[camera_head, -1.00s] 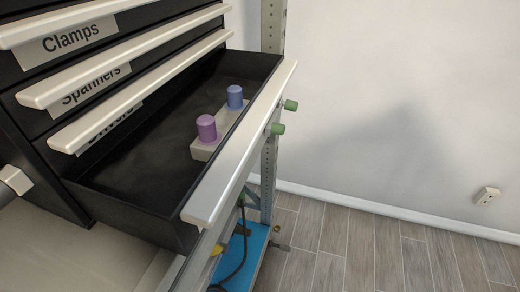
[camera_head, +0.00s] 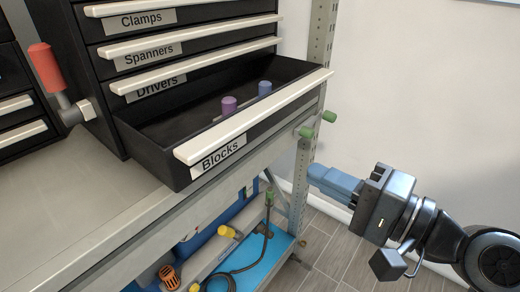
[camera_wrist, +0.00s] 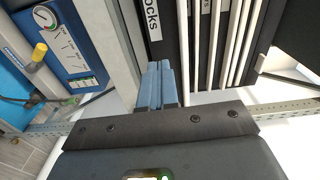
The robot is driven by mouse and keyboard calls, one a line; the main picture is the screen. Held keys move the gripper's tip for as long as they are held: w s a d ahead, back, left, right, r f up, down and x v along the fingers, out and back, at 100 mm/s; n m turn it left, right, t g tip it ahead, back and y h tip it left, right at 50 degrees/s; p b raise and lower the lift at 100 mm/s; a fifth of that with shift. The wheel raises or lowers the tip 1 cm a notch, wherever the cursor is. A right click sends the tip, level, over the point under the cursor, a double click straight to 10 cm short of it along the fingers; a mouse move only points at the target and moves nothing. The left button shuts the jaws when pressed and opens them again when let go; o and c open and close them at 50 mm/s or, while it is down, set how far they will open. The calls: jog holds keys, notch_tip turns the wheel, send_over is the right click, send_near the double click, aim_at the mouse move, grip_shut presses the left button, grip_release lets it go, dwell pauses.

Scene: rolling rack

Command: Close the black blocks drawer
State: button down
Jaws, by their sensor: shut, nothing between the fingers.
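The black Blocks drawer (camera_head: 160,146) is the lowest drawer of the black cabinet and is pulled well out. It has a long white handle (camera_head: 255,115) and a "Blocks" label. A purple peg (camera_head: 229,105) and a blue peg (camera_head: 265,88) stand inside it. In the wrist view its front (camera_wrist: 151,25) shows sideways, with part of the label readable. My gripper (camera_head: 312,174) has blue fingers, which are together and empty. It is to the right of and lower than the drawer front, apart from it in the head view. In the wrist view the fingers (camera_wrist: 160,68) point toward the drawer fronts.
The Clamps, Spanners and Drivers drawers (camera_head: 190,43) above are shut. A metal rack post (camera_head: 318,40) with green knobs (camera_head: 328,116) stands beside the open drawer's right end. A red-handled tool (camera_head: 46,68) is at left. A lower blue shelf (camera_head: 262,262) holds cables and tools.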

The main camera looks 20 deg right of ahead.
aim_at(193, 128)
jog(key=shift+y, duration=0.3)
jog(key=x, duration=0.4)
jog(key=p+x, duration=0.1)
jog(key=x, duration=0.4)
jog(key=p+x, duration=0.1)
jog(key=x, duration=0.4)
jog(key=shift+a+r, duration=0.15)
jog(key=shift+r, duration=0.25)
jog(key=shift+a, duration=0.1)
jog(key=shift+w+a+r+p, duration=0.1)
jog(key=shift+w+a+p, duration=0.05)
jog(key=shift+w+p, duration=0.15)
jog(key=x, duration=1.5)
jog(key=shift+a+f, duration=0.15)
jog(key=shift+f, duration=0.1)
